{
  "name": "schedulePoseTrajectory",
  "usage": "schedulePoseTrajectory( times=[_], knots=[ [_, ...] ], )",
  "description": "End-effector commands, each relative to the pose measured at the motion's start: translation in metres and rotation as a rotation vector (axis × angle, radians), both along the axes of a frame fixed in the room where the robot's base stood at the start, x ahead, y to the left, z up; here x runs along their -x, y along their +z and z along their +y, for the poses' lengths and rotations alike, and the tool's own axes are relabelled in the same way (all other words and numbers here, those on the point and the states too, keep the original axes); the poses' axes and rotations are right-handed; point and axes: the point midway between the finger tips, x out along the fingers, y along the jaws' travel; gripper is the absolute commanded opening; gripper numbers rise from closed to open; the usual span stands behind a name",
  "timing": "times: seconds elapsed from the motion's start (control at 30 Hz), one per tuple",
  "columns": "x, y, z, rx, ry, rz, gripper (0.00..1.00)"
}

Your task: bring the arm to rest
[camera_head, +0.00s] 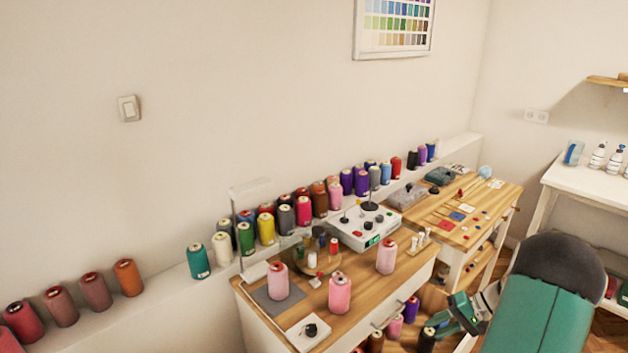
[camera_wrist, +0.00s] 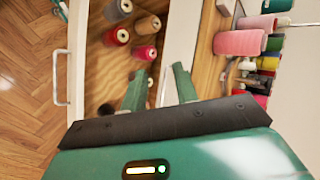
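My gripper (camera_head: 457,314) is at the lower right of the head view, beside the front of the wooden-topped table (camera_head: 365,302). In the wrist view its two green fingers (camera_wrist: 160,85) stand apart with nothing between them. Behind them is an open drawer (camera_wrist: 170,45) with several thread spools (camera_wrist: 145,25) in it. My green arm fills the lower right of the head view and hides part of the floor.
Pink spools (camera_head: 340,292) stand on the table near a white device (camera_head: 362,230). A wall ledge (camera_head: 165,290) carries several spools. A second worktable (camera_head: 470,208) and a white shelf unit (camera_head: 590,190) stand at the right. Wooden floor (camera_wrist: 30,90) shows beside the drawer.

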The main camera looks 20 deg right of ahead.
Motion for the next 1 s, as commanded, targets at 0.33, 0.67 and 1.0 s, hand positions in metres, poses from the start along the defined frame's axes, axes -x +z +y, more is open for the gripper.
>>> schedulePoseTrajectory(
  times=[0.33,0.67,1.0],
  knots=[
    [-0.036,0.109,0.117,0.259,0.2,0.102,0.3],
    [-0.021,0.183,0.226,0.521,0.323,0.091,0.3],
    [0.027,0.232,0.315,0.766,0.391,-0.035,0.3]
  ],
)
